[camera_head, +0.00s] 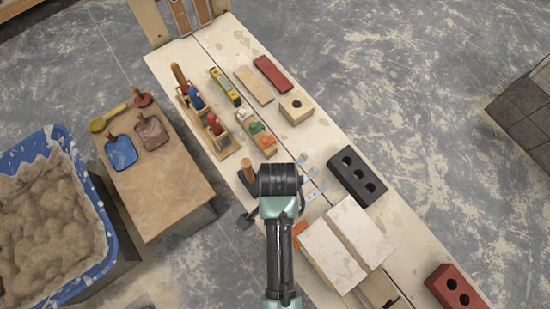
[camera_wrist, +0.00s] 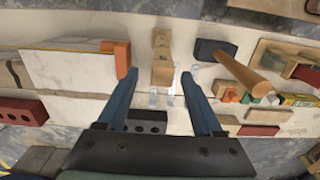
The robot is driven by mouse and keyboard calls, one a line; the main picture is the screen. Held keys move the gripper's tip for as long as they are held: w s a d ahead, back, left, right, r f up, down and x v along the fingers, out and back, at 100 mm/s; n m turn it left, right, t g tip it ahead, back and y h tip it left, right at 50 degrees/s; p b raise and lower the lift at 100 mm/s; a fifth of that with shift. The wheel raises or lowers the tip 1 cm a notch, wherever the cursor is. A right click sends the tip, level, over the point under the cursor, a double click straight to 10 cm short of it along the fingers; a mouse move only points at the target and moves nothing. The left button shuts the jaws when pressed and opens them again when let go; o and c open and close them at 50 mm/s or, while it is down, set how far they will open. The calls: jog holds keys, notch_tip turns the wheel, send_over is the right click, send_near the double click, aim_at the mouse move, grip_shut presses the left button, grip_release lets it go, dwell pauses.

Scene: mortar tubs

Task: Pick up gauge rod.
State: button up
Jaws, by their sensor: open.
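A pale wooden piece (camera_wrist: 162,62) with dark notches, which looks like the gauge rod, lies ahead of my gripper (camera_wrist: 159,76) in the wrist view. It shows in the gap between the two blue-grey fingers. The fingers are apart and nothing is held between them. I cannot tell how far the fingertips are from the wood. In the head view my black wrist (camera_head: 280,180) is over the left part of the plank bench and hides this piece.
Beside the wood are a wooden-handled tool (camera_wrist: 240,72), white tiles (camera_wrist: 75,70) with an orange block (camera_wrist: 122,58), and thin metal strips (camera_head: 312,178). A black three-hole brick (camera_head: 356,176) lies right of my wrist. A blue mortar tub (camera_head: 106,262) stands left.

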jog(key=f, duration=0.5)
jog(key=shift+s+a+f, duration=0.1)
jog(key=shift+a+f, duration=0.05)
jog(key=shift+a, duration=0.1)
jog(key=shift+c, duration=0.3)
grip_shut()
dwell(1.0)
